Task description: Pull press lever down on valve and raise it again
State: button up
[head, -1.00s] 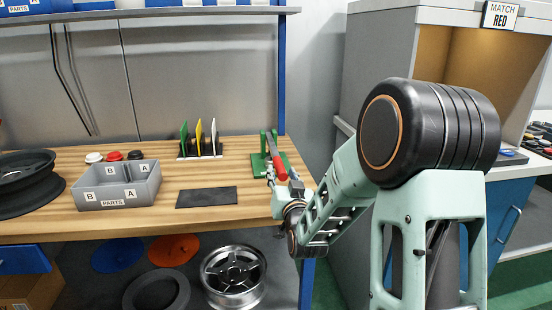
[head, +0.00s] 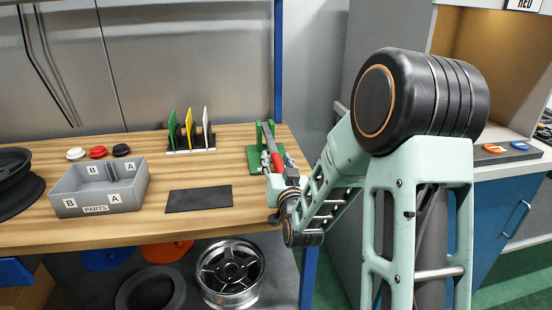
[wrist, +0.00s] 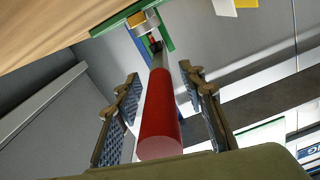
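The green press (head: 254,158) stands at the right end of the wooden workbench. Its lever has a grey bar and a red handle (head: 276,160) sloping toward my gripper (head: 279,170). In the wrist view the red handle (wrist: 160,115) lies lengthwise between the two fingers of my gripper (wrist: 160,78). The fingers are open, with a visible gap on each side of the handle. The green press frame (wrist: 152,28) shows beyond the handle's far end. I cannot make out a separate valve; the press base is partly hidden by my gripper.
On the workbench (head: 150,225) are a grey parts bin (head: 97,203), a black mat (head: 199,198), coloured plates in a rack (head: 190,142) and several small caps. A blue post (head: 278,60) rises behind the press. A grey cabinet (head: 385,35) stands to the right.

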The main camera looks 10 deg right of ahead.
jog(key=shift+c, duration=0.3)
grip_shut()
